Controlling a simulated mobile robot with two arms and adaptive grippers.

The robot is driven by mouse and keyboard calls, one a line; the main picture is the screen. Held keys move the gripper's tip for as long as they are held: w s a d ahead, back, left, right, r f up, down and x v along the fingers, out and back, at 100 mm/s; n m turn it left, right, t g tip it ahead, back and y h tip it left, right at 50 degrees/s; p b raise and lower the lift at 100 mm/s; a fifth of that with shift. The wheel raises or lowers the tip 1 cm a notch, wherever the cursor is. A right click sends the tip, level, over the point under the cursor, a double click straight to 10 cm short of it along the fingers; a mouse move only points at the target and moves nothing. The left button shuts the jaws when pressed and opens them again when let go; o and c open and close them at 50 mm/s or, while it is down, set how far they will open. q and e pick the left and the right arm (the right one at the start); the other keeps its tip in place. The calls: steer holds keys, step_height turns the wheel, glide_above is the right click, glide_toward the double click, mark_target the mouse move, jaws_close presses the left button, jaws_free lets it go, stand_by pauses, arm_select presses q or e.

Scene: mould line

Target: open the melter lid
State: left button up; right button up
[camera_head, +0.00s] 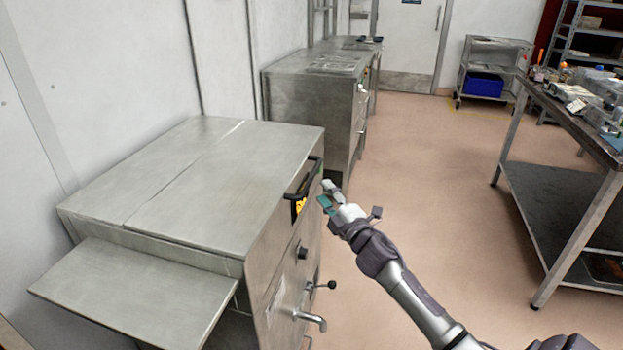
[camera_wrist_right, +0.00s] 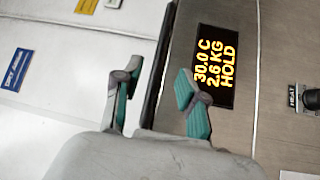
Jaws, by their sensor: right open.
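The melter is a steel cabinet at the left in the head view, and its flat lid (camera_head: 205,185) lies shut on top. A black bar handle (camera_head: 312,178) sits at the lid's front edge, above the lit display (camera_head: 300,205). My right gripper (camera_head: 328,196) is open just in front of the handle. In the right wrist view the dark handle bar (camera_wrist_right: 158,75) runs between the two spread green-padded fingers (camera_wrist_right: 160,100); I cannot tell how deep it lies between them. The display (camera_wrist_right: 215,67) there reads 30.0 C, 2.6 KG, HOLD. My left gripper is not in view.
A side shelf (camera_head: 135,290) juts from the melter's near side. A black-knobbed lever (camera_head: 325,286) and a spout (camera_head: 310,319) stick out of its front. Another steel cabinet (camera_head: 310,100) stands behind. A workbench (camera_head: 570,120) is at right, with open floor between.

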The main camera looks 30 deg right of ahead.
mark_target(312, 174)
steer(key=w, duration=0.2)
steer(key=w+b, duration=0.1)
steer(key=w, duration=0.2)
steer(key=w+r, duration=0.1)
steer(key=w, duration=0.2)
steer(key=shift+w+d, duration=0.15)
steer(key=shift+d, duration=0.2)
jaws_close()
